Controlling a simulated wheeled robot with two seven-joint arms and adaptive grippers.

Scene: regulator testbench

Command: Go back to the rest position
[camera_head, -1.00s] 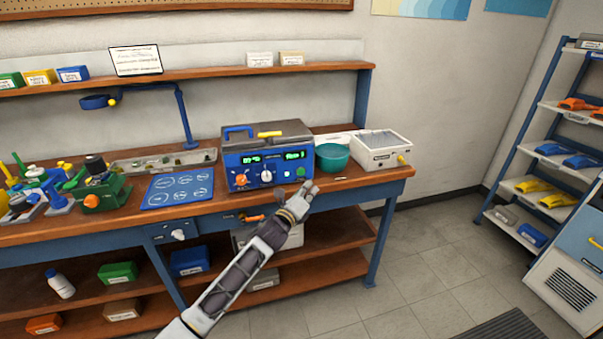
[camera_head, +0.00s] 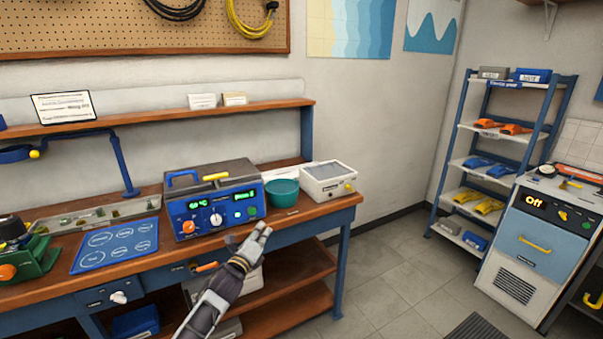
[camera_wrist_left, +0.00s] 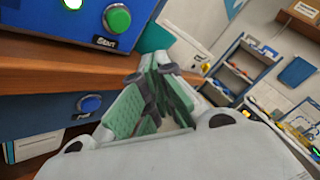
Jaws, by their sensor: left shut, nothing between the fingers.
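My left gripper (camera_head: 262,228) is in front of the workbench's front edge, just below and to the right of the blue testbench unit (camera_head: 215,205). Its fingers are closed together with nothing between them, and they also show in the left wrist view (camera_wrist_left: 152,95). The blue unit has lit green displays and knobs. In the left wrist view its green Start button (camera_wrist_left: 117,18) is at the top, apart from the fingers. My right gripper is not in view.
A teal bowl (camera_head: 282,193) and a white box device (camera_head: 329,181) stand on the bench right of the unit. A blue mat (camera_head: 117,245) lies to the left. A shelf rack (camera_head: 463,152) and a cabinet (camera_head: 535,246) stand at the right.

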